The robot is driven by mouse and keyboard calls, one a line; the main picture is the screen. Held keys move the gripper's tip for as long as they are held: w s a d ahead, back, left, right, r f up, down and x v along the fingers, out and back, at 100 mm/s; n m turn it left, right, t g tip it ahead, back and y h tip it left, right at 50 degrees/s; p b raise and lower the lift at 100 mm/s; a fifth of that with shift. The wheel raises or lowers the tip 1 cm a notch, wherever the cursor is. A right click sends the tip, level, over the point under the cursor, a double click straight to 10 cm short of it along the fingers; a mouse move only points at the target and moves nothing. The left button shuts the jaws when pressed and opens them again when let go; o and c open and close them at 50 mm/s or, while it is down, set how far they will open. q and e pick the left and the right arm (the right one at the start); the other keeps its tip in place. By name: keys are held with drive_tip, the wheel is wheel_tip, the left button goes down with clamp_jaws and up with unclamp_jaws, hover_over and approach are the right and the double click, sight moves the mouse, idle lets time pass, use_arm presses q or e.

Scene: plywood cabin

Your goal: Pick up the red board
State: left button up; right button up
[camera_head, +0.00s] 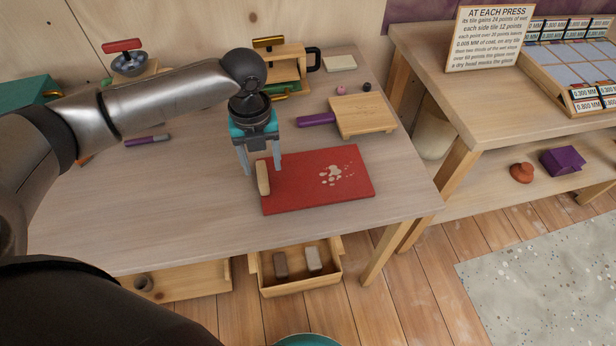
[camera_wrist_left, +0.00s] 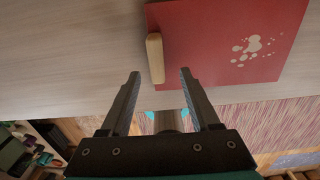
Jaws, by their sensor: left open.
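The red board (camera_head: 340,195) lies flat on the wooden table, with pale splotches on its right part and a light wooden handle (camera_head: 263,178) along its left edge. My left gripper (camera_head: 262,172) is open and points down above the board's left edge, close to the handle. In the left wrist view the board (camera_wrist_left: 200,40) fills the upper right. Its handle (camera_wrist_left: 155,58) shows beyond the gap between the open fingers (camera_wrist_left: 158,75), with nothing between the tips. My right gripper is not in view.
A small wooden board with a purple handle (camera_head: 362,115) lies behind the red board. A wooden toolbox-like block (camera_head: 290,62) stands at the back. An open drawer (camera_head: 300,285) with two blocks juts out below the table's front edge.

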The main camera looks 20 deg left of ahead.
sight(262, 174)
use_arm(q)
drive_tip(key=f, duration=0.1)
drive_tip(key=f+b, duration=0.1)
drive_tip(key=f, duration=0.2)
drive_tip(key=shift+w+a+f, duration=0.1)
drive_tip(key=shift+a+f, duration=0.25)
drive_tip(key=shift+f, duration=0.05)
drive_tip(key=shift+c, duration=0.3)
drive_tip(key=shift+c, duration=0.7)
clamp_jaws()
drive_tip(key=shift+r, duration=0.1)
